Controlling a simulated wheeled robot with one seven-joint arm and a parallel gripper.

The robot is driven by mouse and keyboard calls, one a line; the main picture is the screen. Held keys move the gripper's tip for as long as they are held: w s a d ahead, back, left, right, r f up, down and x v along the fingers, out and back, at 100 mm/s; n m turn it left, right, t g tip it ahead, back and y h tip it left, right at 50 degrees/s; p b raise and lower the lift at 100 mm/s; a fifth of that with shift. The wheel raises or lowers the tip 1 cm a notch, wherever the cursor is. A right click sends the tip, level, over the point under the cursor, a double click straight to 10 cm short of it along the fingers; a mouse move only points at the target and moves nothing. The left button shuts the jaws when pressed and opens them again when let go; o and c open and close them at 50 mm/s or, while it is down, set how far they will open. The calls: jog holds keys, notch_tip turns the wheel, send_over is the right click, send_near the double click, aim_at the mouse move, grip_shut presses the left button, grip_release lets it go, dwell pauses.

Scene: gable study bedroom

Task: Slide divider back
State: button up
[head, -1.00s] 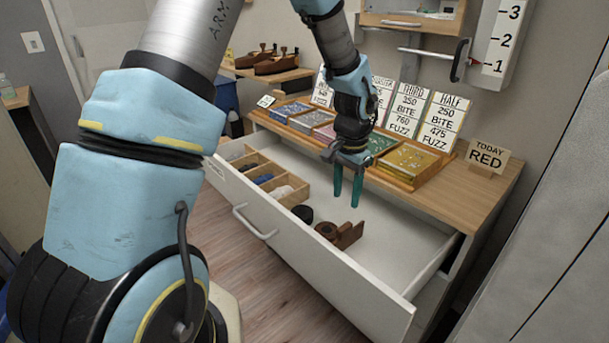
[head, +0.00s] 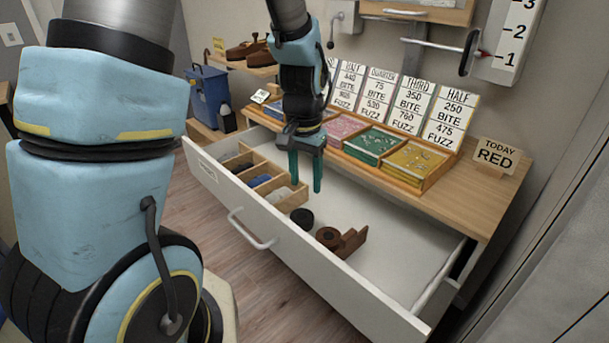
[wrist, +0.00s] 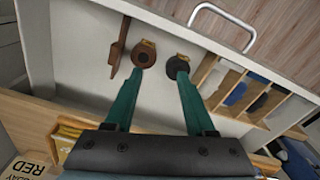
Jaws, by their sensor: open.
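The open white drawer (head: 390,265) holds light wooden dividers; the divider nearest the empty part (head: 294,201) stands at the end of the row of compartments. In the wrist view this divider (wrist: 205,72) is to the right of my fingers. My gripper (head: 305,188) points down over the drawer, with its two green fingers apart and nothing between them. In the head view it is close to the end divider; contact cannot be told. In the wrist view my gripper (wrist: 156,76) has open space between its fingertips, over the drawer floor.
A black round object (head: 302,217) and a brown wooden tape-holder-like piece (head: 342,240) lie on the drawer floor. Compartments hold dark, blue and pale items. The desktop (head: 470,205) above carries colored trays (head: 414,163), price cards and a "TODAY RED" sign (head: 496,155). The drawer's right part is clear.

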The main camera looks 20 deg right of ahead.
jog(key=shift+d, duration=0.1)
jog(key=m+p, duration=0.1)
jog(key=m, duration=0.2)
send_near(349, 234)
jog(key=f+p, duration=0.1)
jog(key=f, duration=0.4)
jog(key=f+p, duration=0.1)
jog(key=f, duration=0.4)
jog(key=shift+w+d, duration=0.15)
jog(key=shift+d, duration=0.05)
jog(key=shift+c, duration=0.2)
grip_shut()
dwell(1.0)
